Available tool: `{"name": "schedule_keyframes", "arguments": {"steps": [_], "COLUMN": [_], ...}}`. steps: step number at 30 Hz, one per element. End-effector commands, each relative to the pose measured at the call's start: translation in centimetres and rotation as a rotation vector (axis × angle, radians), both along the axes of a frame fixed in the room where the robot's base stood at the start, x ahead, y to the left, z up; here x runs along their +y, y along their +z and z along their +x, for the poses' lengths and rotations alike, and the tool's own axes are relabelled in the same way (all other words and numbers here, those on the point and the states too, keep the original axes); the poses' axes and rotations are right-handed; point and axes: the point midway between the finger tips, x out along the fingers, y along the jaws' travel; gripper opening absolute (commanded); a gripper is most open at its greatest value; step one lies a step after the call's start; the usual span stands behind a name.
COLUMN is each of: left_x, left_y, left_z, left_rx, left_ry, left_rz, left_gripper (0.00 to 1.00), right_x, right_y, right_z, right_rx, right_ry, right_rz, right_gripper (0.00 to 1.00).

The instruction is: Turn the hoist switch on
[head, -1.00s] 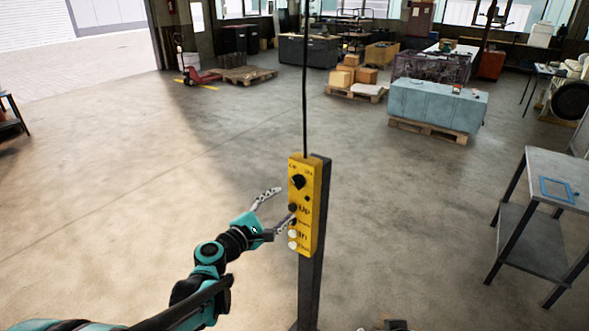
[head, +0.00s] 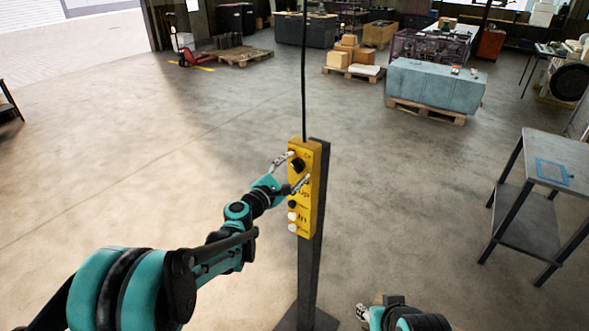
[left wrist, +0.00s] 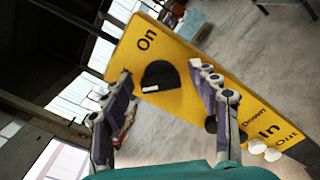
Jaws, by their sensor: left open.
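The hoist control box (head: 308,215) is a yellow panel on a dark post, with a black rotary switch (left wrist: 160,76) near its top. The "On" label (left wrist: 147,39) shows beside the switch in the left wrist view. My left gripper (head: 298,166) is open at the upper part of the box. In the left wrist view its fingers (left wrist: 161,85) stand on either side of the switch, with gaps visible. My right gripper (head: 362,312) shows only partly at the bottom of the head view, away from the box.
White buttons (head: 292,221) sit lower on the box. A black cable (head: 304,80) rises from its top. A grey metal table (head: 552,170) stands at right, and a blue-grey crate (head: 437,85) on a pallet behind. The floor left of the post is clear.

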Motion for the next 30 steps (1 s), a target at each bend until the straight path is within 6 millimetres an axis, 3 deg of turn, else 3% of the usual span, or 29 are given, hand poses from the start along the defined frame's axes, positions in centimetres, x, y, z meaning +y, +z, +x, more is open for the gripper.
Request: {"name": "schedule_keyframes", "arguments": {"steps": [1, 6, 7, 20, 30], "left_x": [0.0, 0.0, 0.0, 0.0, -0.1], "left_y": [0.0, 0.0, 0.0, -0.1, -0.3], "left_z": [0.0, 0.0, 0.0, -0.1, -0.1], "left_rx": [0.000, 0.000, 0.000, -0.038, -0.181], "left_ry": [0.000, 0.000, 0.000, -0.001, -0.001], "left_rz": [0.000, 0.000, 0.000, 0.055, 0.270], "left_gripper": [0.58, 0.13, 0.10, 0.10, 0.10], "right_x": [0.0, 0.0, 0.0, 0.0, 0.0], "right_y": [0.0, 0.0, 0.0, -0.5, -2.0], "right_z": [0.0, 0.0, 0.0, 0.0, 0.0], "right_rx": [0.000, 0.000, 0.000, 0.000, 0.000], "right_ry": [0.000, 0.000, 0.000, 0.000, 0.000], "right_rz": [0.000, 0.000, 0.000, 0.000, 0.000], "right_gripper": [0.40, 0.40, 0.40, 0.40, 0.40]}}
